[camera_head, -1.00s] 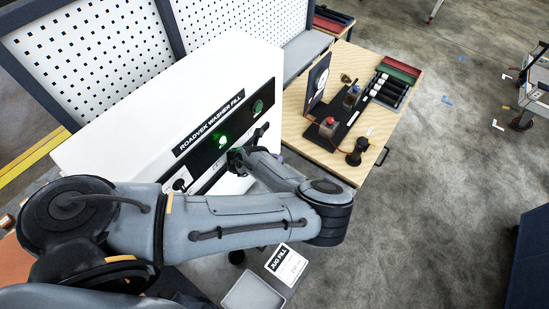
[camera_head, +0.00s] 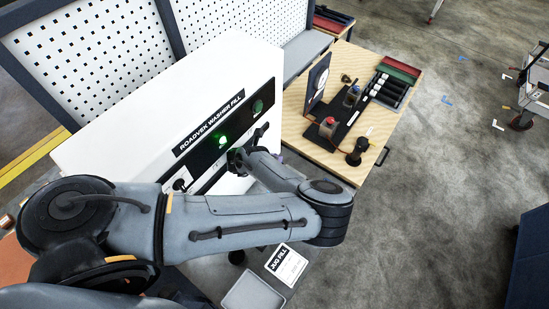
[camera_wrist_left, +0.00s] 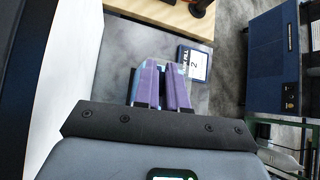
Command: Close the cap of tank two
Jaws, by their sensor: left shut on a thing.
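My left gripper (camera_head: 281,155) is beside the dark panel of the white washer fill unit (camera_head: 207,148), mostly hidden behind my own forearm in the head view. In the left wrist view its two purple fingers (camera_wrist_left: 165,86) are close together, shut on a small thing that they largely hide. Pale blue shows beside and behind the fingers. I cannot make out whether the held thing is the cap of tank two. My right gripper is in neither view.
A wooden table (camera_head: 340,167) to the right holds a black stand with a red-topped bottle (camera_head: 328,127) and a blue-topped one (camera_head: 351,97). A jug fill card (camera_head: 286,264) and a grey tray (camera_head: 252,294) are below my arm. Open floor lies right.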

